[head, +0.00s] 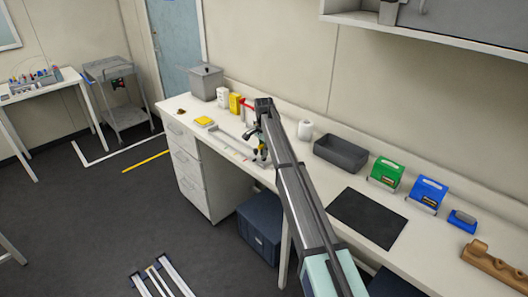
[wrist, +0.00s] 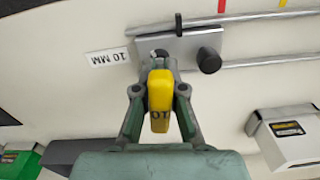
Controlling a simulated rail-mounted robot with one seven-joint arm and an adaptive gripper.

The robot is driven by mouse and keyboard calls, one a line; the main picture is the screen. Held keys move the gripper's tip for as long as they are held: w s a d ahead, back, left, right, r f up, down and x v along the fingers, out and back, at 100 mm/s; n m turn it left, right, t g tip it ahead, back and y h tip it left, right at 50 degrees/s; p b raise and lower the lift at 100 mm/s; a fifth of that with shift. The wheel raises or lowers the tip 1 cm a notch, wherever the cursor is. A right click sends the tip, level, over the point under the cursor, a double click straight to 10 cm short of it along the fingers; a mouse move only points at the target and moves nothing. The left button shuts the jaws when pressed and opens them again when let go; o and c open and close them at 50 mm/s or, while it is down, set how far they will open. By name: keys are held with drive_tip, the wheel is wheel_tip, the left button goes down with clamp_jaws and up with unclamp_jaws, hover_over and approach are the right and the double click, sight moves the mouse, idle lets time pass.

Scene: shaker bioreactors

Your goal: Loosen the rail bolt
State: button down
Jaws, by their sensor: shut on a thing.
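My gripper (wrist: 159,92) is shut on a yellow tool (wrist: 160,92) marked "10". In the wrist view the tool's far end reaches the near left part of a grey metal plate (wrist: 212,40). A small round bolt-like part (wrist: 158,53) shows at that end; most of it is hidden, so I cannot tell how fully the tool sits on it. The plate also carries a black knob (wrist: 208,60) and a dark pin (wrist: 179,24). Metal rails (wrist: 275,58) run off to the right. In the head view my gripper (head: 262,151) is low over the bench, largely hidden by my arm.
A "10 MM" label (wrist: 108,57) lies left of the plate. On the bench (head: 300,172) stand a grey tray (head: 340,154), a green box (head: 386,174), a blue box (head: 427,192) and a white jar (head: 305,130). A dark mat (head: 366,218) is empty.

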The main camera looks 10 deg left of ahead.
drive_tip(key=shift+s+d+f, duration=0.1)
drive_tip(key=shift+s+f, duration=0.15)
drive_tip(key=shift+f, duration=0.1)
drive_tip(key=c, duration=1.2)
unclamp_jaws()
drive_tip(key=shift+w, duration=0.15)
drive_tip(key=shift+r, duration=0.1)
